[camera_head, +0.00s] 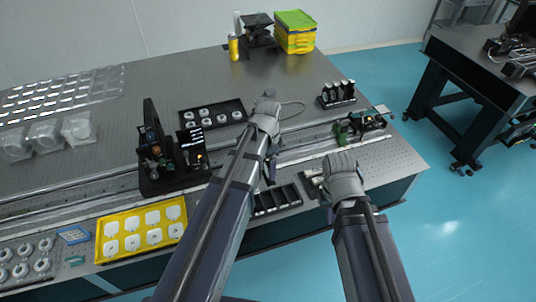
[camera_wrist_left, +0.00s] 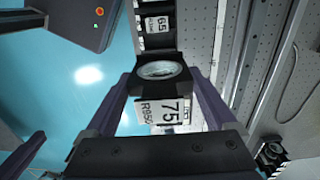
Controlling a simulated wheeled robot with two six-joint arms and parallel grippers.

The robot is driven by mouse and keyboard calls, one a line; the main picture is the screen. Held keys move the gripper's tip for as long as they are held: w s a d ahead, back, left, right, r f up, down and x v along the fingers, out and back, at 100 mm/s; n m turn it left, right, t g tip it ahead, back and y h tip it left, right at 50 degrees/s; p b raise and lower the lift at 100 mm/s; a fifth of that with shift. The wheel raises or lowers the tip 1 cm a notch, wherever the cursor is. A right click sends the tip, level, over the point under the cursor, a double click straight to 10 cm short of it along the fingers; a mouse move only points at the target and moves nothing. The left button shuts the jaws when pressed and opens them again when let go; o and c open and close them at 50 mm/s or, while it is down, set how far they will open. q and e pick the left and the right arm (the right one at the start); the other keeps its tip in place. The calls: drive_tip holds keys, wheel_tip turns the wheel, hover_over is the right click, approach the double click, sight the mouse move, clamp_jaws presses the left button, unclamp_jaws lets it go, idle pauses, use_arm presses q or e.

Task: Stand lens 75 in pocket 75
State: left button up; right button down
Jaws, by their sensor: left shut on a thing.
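Lens 75 (camera_wrist_left: 160,70) is a round glass in a black square mount, with a white label reading 75 on its near face. In the left wrist view it sits between the two fingers of my left gripper (camera_wrist_left: 164,84), which is shut on it. In the head view this gripper (camera_head: 270,172) is mostly behind its own wrist, just above the rear of a black pocketed rack (camera_head: 278,201). In the wrist view a label reading 65 (camera_wrist_left: 157,23) shows on the rack beyond the lens. Pocket 75 cannot be made out. My right gripper (camera_head: 342,172) is right of the rack, its fingers hidden.
A yellow tray (camera_head: 101,243) of white parts lies left of the rack. A black optics assembly (camera_head: 160,182) stands behind it. A rail (camera_head: 300,150) runs behind the rack. A black tray of round parts (camera_head: 205,128) and a stand of lenses (camera_head: 338,104) are further back.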

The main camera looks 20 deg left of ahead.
use_arm(q)
drive_tip(key=shift+s+r, duration=0.1)
drive_tip(key=shift+f+b, duration=0.5)
wheel_tip(320, 180, down, 16)
drive_tip(key=b, duration=1.5)
drive_tip(key=shift+r, duration=0.25)
drive_tip(key=shift+f+b, duration=0.2)
drive_tip(key=shift+b, duration=0.25)
drive_tip(key=o, duration=1.3)
drive_tip(key=shift+c, duration=0.2)
drive_tip(key=shift+r, duration=0.1)
